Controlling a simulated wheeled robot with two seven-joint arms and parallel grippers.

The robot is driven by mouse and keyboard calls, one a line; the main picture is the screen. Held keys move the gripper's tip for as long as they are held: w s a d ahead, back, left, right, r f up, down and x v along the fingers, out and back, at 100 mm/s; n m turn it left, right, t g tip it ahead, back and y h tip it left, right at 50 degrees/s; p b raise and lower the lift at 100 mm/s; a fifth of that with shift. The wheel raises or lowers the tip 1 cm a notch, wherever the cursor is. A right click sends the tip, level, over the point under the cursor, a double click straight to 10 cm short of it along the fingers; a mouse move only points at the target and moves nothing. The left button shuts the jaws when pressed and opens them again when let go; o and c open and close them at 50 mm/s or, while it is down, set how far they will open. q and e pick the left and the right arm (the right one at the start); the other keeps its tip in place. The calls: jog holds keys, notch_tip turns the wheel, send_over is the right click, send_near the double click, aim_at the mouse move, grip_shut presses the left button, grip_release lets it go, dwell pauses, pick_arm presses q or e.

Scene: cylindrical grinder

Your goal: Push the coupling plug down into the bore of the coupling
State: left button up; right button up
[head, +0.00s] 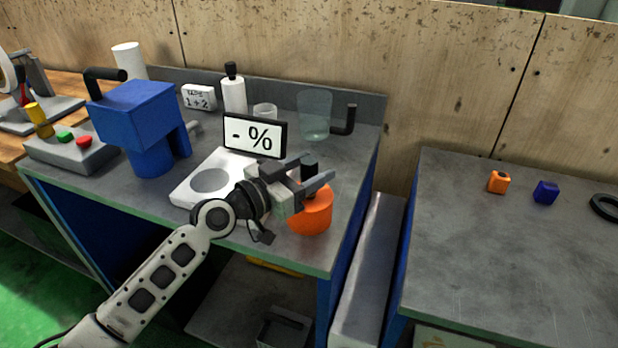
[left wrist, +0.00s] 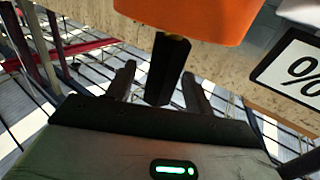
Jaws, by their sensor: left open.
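An orange cylinder (head: 311,214), which looks like the coupling, stands near the front right edge of the grey bench. A black post (head: 309,171), which looks like the plug, sticks up from its top. The bore and how deep the post sits are hidden. My left gripper (head: 317,172) is open, with its fingers at the level of the post. In the left wrist view the post (left wrist: 168,62) shows between the open fingers (left wrist: 160,82), below the orange body (left wrist: 190,14); I cannot tell whether they touch. My right gripper is not in view.
A "- %" display (head: 254,135) stands just behind my gripper. A white plate with a round recess (head: 187,192) lies to its left, a blue machine (head: 134,105) farther left. A second table (head: 490,255) at right holds small orange (head: 498,182) and blue blocks (head: 546,192).

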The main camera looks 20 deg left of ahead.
pick_arm(q)
jog(key=c, duration=1.1)
jog(key=shift+r, duration=0.1)
jog(key=shift+c, duration=0.2)
